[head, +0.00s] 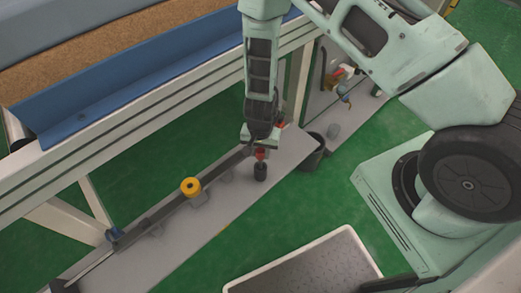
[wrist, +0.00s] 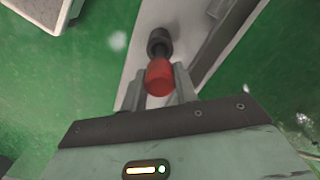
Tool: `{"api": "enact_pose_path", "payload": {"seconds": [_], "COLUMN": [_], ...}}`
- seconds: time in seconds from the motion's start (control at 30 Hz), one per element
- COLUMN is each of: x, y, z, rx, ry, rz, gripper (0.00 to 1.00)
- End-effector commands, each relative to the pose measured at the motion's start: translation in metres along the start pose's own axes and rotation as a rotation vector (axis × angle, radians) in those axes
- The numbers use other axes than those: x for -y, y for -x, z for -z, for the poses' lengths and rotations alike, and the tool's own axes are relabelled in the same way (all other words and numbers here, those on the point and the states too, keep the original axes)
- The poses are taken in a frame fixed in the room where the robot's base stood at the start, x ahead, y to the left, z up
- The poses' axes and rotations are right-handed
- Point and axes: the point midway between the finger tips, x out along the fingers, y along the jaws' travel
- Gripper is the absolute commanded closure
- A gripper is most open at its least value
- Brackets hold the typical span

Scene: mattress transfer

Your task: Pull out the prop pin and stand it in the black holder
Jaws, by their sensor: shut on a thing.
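The prop pin has a red head (head: 260,153), which also shows in the wrist view (wrist: 158,77). My gripper (wrist: 159,86) is shut on this red head, with one grey finger on each side. In the head view my gripper (head: 260,148) points down over the grey shelf.
The grey shelf (head: 185,228) carries a yellow ring-shaped piece (head: 190,187) to the left. A blue angled rail (head: 140,75) runs behind. A pale-rimmed tray (head: 310,268) lies in front on green floor.

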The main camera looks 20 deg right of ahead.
Motion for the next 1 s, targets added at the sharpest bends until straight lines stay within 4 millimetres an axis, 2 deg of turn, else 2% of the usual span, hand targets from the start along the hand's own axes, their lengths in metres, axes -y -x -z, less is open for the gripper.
{"api": "enact_pose_path", "payload": {"seconds": [1.0], "x": [0.000], "y": [-0.025], "z": [0.000], "rx": [0.000], "ry": [-0.001], "rz": [0.000], "gripper": [0.98]}}
